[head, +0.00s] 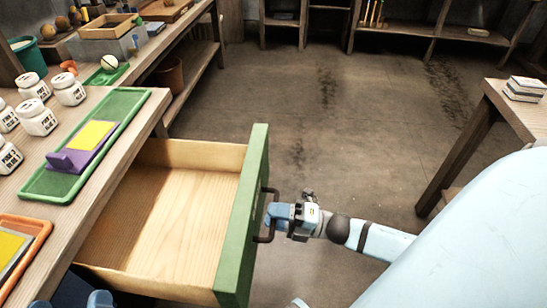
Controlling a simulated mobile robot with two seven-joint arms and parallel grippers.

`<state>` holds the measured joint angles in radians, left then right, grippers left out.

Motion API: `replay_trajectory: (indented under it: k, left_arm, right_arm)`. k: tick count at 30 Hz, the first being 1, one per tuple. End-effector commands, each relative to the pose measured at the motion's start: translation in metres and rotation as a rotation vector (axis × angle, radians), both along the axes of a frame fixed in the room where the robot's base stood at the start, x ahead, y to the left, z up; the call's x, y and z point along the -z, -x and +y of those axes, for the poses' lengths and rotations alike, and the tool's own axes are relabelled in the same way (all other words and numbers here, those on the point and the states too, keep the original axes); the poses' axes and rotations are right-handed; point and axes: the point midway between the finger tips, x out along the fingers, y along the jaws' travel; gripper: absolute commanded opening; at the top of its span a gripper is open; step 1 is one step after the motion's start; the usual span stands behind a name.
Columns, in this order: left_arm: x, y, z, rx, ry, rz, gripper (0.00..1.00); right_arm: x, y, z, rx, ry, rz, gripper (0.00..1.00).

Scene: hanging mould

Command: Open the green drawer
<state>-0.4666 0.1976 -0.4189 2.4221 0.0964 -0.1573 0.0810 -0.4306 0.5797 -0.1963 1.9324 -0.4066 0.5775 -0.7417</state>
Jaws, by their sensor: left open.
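The green drawer (248,215) stands far out from the left workbench. Its front is green, and its pale wooden inside is empty. A dark bar handle (265,236) is on the front's outer face. My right gripper (272,213), its arm coming in from the right, is at the middle of this handle with its fingers closed around the bar. My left gripper (85,299) shows only in part at the bottom left edge, below the drawer and bench. It is open, and most of it is cut off by the frame.
The bench above the drawer carries a green tray (128,100) with a purple and yellow tool (85,146), an orange tray (40,232) and several white jars (38,118). A wooden table (508,103) stands at the right. The floor (330,120) between is clear.

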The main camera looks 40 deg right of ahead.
Motion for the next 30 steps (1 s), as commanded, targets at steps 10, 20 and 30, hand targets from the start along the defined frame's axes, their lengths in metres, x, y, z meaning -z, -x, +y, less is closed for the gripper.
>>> replay_trajectory:
  k: [10, 20, 30]
  left_arm:
    - [0.014, -0.002, 0.006, -0.021, -0.061, 0.083, 0.97]
    - [0.041, -0.003, 0.013, -0.046, -0.112, 0.182, 0.97]
    - [0.045, -0.004, 0.013, -0.046, -0.122, 0.197, 0.97]
  right_arm:
    - [0.012, 0.048, -0.048, 0.002, 0.002, 0.007, 0.39]
    - [0.023, 0.087, -0.087, 0.002, 0.001, 0.003, 0.39]
    - [0.025, 0.093, -0.093, 0.000, 0.001, 0.001, 0.39]
